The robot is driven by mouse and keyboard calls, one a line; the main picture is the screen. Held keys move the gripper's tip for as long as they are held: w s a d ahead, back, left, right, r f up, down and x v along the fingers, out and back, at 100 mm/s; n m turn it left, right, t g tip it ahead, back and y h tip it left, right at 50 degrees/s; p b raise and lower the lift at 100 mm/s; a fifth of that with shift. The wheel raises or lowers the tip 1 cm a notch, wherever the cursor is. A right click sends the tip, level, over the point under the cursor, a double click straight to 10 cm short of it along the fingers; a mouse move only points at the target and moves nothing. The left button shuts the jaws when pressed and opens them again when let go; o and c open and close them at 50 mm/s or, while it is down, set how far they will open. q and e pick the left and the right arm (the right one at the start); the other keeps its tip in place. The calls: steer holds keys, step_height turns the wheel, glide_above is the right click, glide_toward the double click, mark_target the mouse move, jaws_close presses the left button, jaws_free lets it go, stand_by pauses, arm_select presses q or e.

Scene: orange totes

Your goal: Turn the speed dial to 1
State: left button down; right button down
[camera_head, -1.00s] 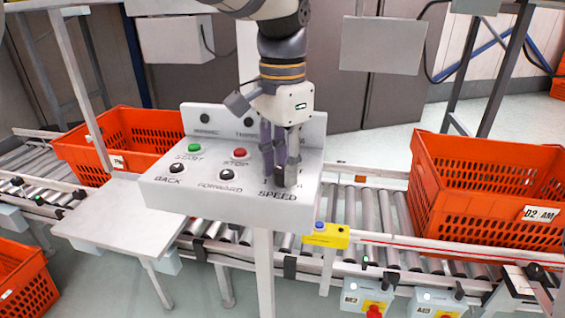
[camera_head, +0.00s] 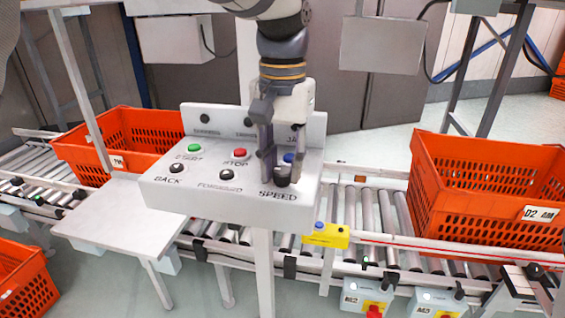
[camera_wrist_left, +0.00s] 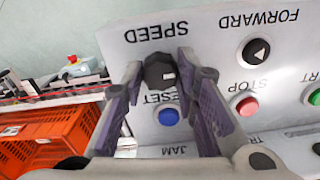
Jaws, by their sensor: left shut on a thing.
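The speed dial (camera_head: 282,180) is a small black knob above the SPEED label at the right front of a white control panel (camera_head: 215,208). My left gripper (camera_head: 279,172) points down at it from above, with one purple finger on each side of the knob. In the left wrist view, the dial (camera_wrist_left: 159,72) sits between the two fingertips (camera_wrist_left: 160,68), shut on it. A small pale mark shows on the knob. I cannot read which number it points at. My right gripper is not in view.
A blue RESET button (camera_head: 288,158) is close behind the dial. The panel also has a red STOP button (camera_head: 240,153), a green START button (camera_head: 194,147) and black BACK (camera_head: 177,168) and FORWARD (camera_head: 227,174) buttons. Orange totes (camera_head: 480,190) stand on the roller conveyor behind.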

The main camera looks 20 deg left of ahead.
mark_target(282, 170)
arm_select(q)
steer(key=shift+f, duration=0.1)
stand_by(0.3)
steer(key=c, duration=1.2)
jaws_free()
steer(key=shift+c, duration=0.2)
step_height(282, 170, up, 12)
